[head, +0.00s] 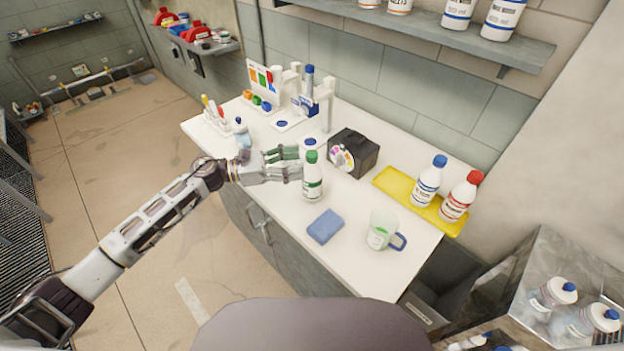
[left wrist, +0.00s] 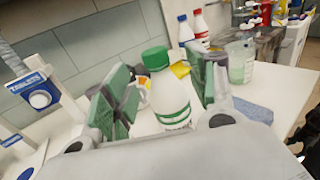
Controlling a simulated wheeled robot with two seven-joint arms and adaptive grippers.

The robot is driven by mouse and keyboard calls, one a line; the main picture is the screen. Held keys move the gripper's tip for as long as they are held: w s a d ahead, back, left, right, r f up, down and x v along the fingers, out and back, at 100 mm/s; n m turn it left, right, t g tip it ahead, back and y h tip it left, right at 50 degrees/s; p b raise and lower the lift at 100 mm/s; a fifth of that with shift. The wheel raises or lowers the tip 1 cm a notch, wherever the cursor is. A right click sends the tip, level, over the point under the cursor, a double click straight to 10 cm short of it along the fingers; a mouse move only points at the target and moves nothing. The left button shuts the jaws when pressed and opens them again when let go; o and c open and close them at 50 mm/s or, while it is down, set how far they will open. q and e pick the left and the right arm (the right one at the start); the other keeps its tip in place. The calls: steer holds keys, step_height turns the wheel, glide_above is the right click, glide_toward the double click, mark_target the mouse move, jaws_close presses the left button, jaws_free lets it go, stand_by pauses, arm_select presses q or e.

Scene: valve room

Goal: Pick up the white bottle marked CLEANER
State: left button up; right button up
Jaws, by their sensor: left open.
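A white bottle with a green cap and green-banded label (head: 313,186) stands upright on the white counter; I cannot read its label. My left gripper (head: 296,163) is open just left of it, near its upper part. In the left wrist view the same bottle (left wrist: 169,98) shows between the two green-padded fingers (left wrist: 165,90), with no clear grip on it. A blue-capped white bottle (head: 427,183) and a red-capped one (head: 459,199) stand on a yellow tray (head: 396,187) to the right. Their label words are also too small to read. My right gripper is not in view.
A blue sponge (head: 325,227) and a clear measuring jug (head: 381,232) stand near the front edge. A black box (head: 358,152) is behind the bottle. A small bottle (head: 241,133) and a white test stand (head: 316,98) are further left. A shelf (head: 440,38) hangs above.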

mark_target(312, 160)
arm_select(q)
steer(key=shift+d, duration=0.1)
stand_by(0.3)
steer(key=d, duration=0.1)
steer(key=d+p, duration=0.1)
steer(key=shift+w+d+p, duration=0.3)
steer(key=shift+w, duration=0.1)
steer(key=shift+w+d+f+p, duration=0.1)
steer(key=shift+w+d+p, duration=0.1)
steer(key=shift+d, duration=0.3)
steer(key=shift+w+d+p, duration=0.1)
steer(key=shift+d+p, duration=0.1)
steer(key=shift+d, duration=0.5)
steer(key=shift+f, duration=0.1)
steer(key=shift+c, duration=0.2)
